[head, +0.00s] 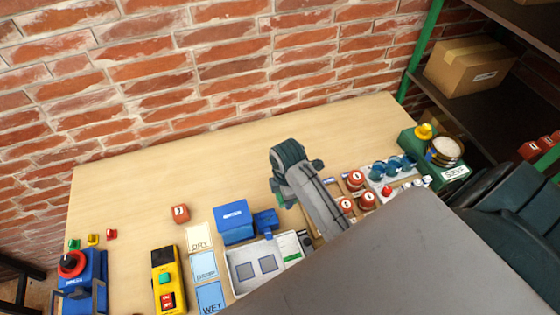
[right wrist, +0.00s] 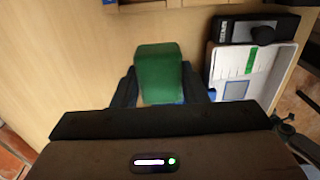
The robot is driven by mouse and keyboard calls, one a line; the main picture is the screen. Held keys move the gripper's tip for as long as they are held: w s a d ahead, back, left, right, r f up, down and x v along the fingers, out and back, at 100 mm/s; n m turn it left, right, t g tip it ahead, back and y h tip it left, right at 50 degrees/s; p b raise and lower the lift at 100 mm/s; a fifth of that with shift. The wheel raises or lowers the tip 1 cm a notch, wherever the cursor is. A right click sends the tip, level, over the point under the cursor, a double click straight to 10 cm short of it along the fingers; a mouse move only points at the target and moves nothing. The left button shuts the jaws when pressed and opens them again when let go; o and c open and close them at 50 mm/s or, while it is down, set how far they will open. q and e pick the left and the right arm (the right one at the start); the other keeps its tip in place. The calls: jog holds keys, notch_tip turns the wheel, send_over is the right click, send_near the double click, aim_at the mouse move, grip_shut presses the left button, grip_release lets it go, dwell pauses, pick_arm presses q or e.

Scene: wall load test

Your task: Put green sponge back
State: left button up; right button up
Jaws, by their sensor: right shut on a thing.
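The green sponge (right wrist: 158,72) is held between the two dark fingers of my right gripper (right wrist: 158,88) in the right wrist view. In the head view my right gripper (head: 282,192) is over the table, right of the blue box, and mostly hidden by its own wrist. Only a small green edge of the sponge (head: 280,201) shows there. I cannot tell from these views whether the sponge touches the table. My left gripper is in neither view.
A blue box (head: 234,224), a white tray (head: 240,284) and DRY (head: 199,238) and WET (head: 209,298) cards lie left of the gripper. Red-topped jars (head: 355,180) stand to its right. A yellow device (head: 163,284) is farther left. The table's back is clear.

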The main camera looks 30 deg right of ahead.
aim_at(285, 214)
jog(key=f, duration=0.3)
jog(key=shift+s+f+p, duration=0.25)
jog(key=shift+p, duration=0.15)
notch_tip(285, 214, down, 4)
jog(key=shift+w+f+p, duration=0.15)
jog(key=shift+f+p, duration=0.1)
jog(key=shift+p, duration=0.35)
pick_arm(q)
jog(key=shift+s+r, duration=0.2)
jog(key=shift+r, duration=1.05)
pick_arm(e)
jog(key=o, duration=0.9)
jog(key=shift+f, duration=0.1)
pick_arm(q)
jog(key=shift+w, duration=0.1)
pick_arm(e)
jog(key=shift+o, duration=0.2)
jog(key=shift+r, duration=0.35)
notch_tip(285, 214, up, 11)
jog(key=b, duration=0.3)
jog(key=shift+f, duration=0.2)
jog(key=shift+r, duration=0.5)
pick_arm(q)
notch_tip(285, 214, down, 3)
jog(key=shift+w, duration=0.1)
